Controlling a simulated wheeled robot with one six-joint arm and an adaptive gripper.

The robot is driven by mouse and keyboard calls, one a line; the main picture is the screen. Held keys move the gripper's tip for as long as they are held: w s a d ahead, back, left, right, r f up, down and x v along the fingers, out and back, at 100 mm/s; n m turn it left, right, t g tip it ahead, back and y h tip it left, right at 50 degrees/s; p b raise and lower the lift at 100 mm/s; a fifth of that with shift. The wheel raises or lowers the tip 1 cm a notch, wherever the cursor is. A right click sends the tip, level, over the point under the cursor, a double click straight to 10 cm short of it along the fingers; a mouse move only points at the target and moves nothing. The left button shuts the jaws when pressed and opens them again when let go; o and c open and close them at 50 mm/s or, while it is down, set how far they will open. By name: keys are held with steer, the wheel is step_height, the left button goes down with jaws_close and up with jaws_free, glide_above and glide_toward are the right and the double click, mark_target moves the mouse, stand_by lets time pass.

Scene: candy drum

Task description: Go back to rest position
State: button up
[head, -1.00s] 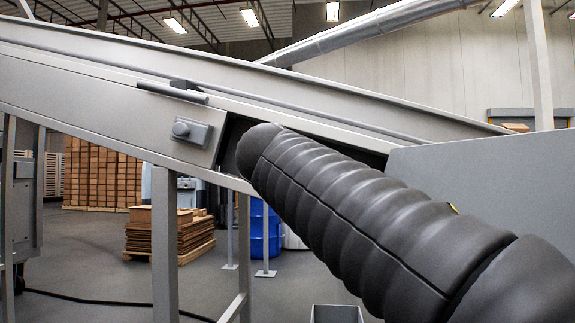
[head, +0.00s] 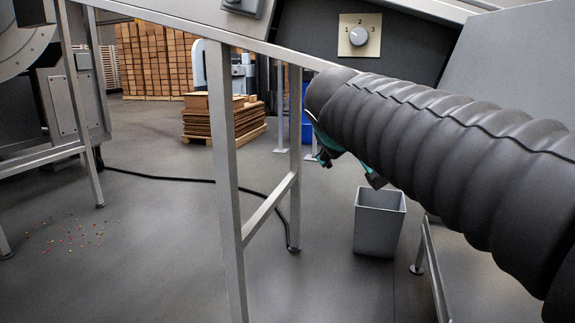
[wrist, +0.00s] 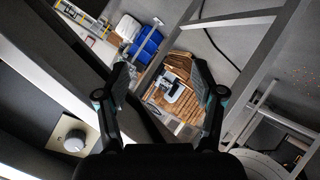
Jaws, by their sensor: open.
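My gripper (wrist: 160,72) is open and empty in the wrist view, its two dark fingers spread apart over a downward view of the floor and pallets. In the head view my gripper (head: 345,160) is mostly hidden behind my ribbed dark arm, with only some teal and dark parts showing. A dial on a cream plate (head: 345,47), marked 1, 2 and 3, is on the dark machine panel above my arm. It also shows at the lower left of the wrist view (wrist: 75,140), apart from the fingers.
A grey bin (head: 380,228) stands on the floor below my gripper. Metal frame legs (head: 228,180) stand left of it. Small coloured candies (head: 75,235) are scattered on the floor at left. A black cable (head: 180,178) crosses the floor. Stacked cardboard (head: 222,120) sits on a pallet behind.

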steer(key=s+d+f+m+g+y, duration=0.1)
steer(key=s+d+f+m+g, duration=0.1)
steer(key=s+f, duration=1.1)
steer(key=s+d+f+m+g+y, duration=0.1)
steer(key=s+d+f+m+g, duration=0.2)
steer(key=s+f, duration=0.9)
steer(key=shift+s+f+m+g+y, duration=0.3)
steer(key=shift+s+f+g+y, duration=0.1)
steer(key=shift+f, duration=0.35)
